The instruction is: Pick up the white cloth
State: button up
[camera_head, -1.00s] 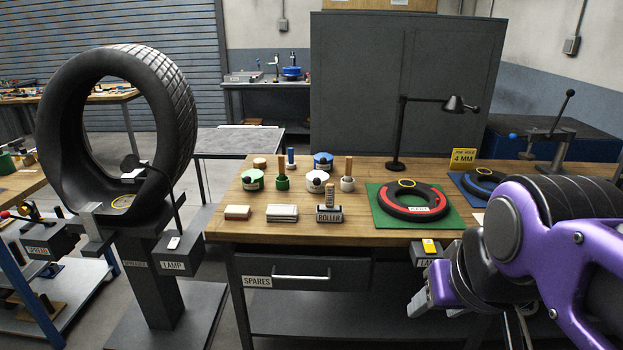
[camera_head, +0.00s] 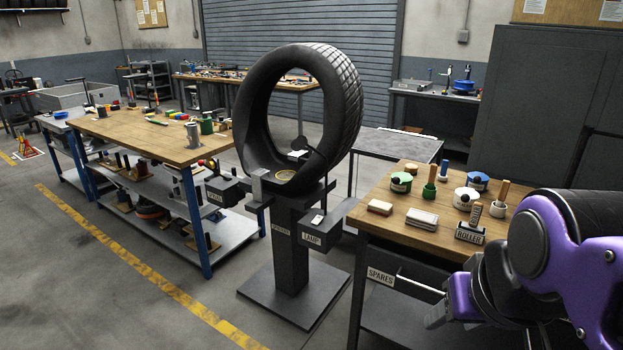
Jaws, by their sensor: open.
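A folded pale cloth (camera_head: 421,218), which looks like the white cloth, lies flat near the front edge of the wooden bench (camera_head: 400,240) at right. It is whitish grey, and nothing touches it from above.
A cream and reddish block (camera_head: 380,207) lies left of the cloth, and a roller holder (camera_head: 470,232) stands right of it. Tins and brushes stand behind. A tyre (camera_head: 300,110) on a post stands left of the bench.

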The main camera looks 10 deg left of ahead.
aim_at(426, 221)
jog(key=i+j+z, duration=0.25)
jog(key=i, duration=0.2)
jog(key=i+j+z, duration=0.2)
jog(key=i, duration=0.2)
